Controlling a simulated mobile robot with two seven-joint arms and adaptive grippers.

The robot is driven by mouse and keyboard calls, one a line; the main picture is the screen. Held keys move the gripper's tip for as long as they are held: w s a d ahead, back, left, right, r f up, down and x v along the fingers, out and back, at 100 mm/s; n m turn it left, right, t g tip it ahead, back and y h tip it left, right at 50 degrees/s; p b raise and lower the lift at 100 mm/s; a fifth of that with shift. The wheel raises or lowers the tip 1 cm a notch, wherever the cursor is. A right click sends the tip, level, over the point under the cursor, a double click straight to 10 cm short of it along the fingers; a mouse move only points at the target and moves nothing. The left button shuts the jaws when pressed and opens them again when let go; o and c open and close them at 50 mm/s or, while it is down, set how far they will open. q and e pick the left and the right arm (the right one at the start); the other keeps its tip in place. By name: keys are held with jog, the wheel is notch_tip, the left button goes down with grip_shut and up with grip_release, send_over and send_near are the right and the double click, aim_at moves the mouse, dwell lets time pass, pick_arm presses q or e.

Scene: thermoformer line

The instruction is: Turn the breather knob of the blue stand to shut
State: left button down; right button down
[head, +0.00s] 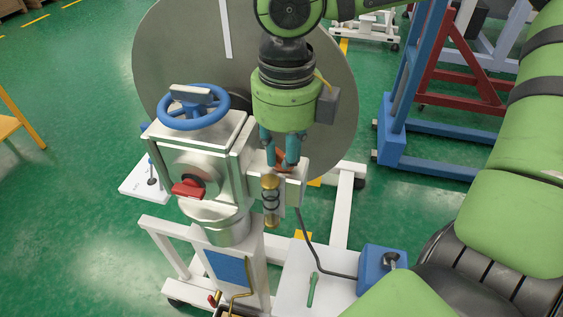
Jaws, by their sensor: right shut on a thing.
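The stand (222,237) has a pale metal housing with a blue handwheel (194,106) on top and a blue panel (229,268) on its front. My right gripper (279,164) points down at the right side of the housing, above a small block with a brass fitting (270,190). Its teal fingers are closed on the small breather knob there. The fingers hide most of the knob; a bit of red-orange shows beside them. I cannot read its turn position. My left gripper is out of view.
A red knob (189,189) sits on the housing front. A large grey disc (330,95) stands behind. A blue box (383,268) with a lever and cable is at lower right. A blue and red frame (400,110) stands at right.

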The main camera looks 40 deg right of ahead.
jog(key=shift+w+d+f, duration=0.15)
jog(key=shift+w+d, duration=0.1)
